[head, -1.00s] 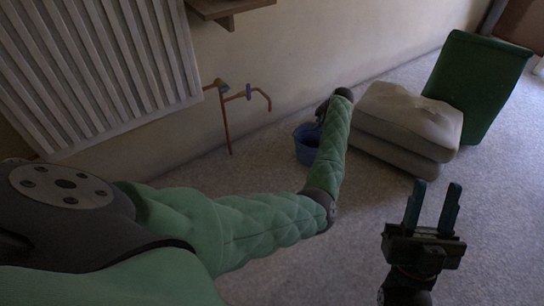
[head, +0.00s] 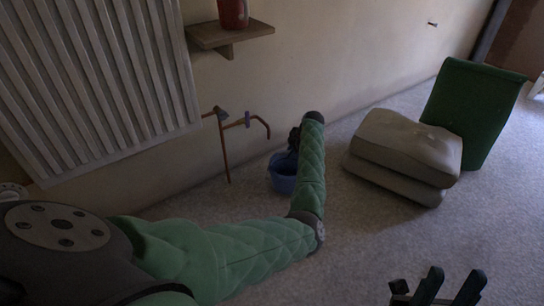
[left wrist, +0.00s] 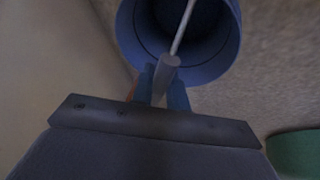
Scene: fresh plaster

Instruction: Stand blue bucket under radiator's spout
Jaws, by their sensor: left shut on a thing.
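The blue bucket (head: 284,184) is upright near the wall, to the right of and lower than the radiator's spout (head: 264,124) in the head view. The spout is a bent copper pipe with a purple valve, beside the white ribbed radiator (head: 95,85). My left gripper (head: 293,152) is above the bucket, partly hidden by my forearm. In the left wrist view, its fingers (left wrist: 163,80) are shut on the grip of the bucket's wire handle (left wrist: 169,64). I cannot tell whether the bucket touches the floor. My right gripper (head: 456,276) is open and empty at the bottom right.
A stacked grey cushion seat (head: 405,150) and a green panel-like piece (head: 474,108) stand to the right of the bucket. A wooden shelf (head: 230,35) with a red container (head: 233,13) sticks out from the wall. The carpet (head: 380,235) in front is clear.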

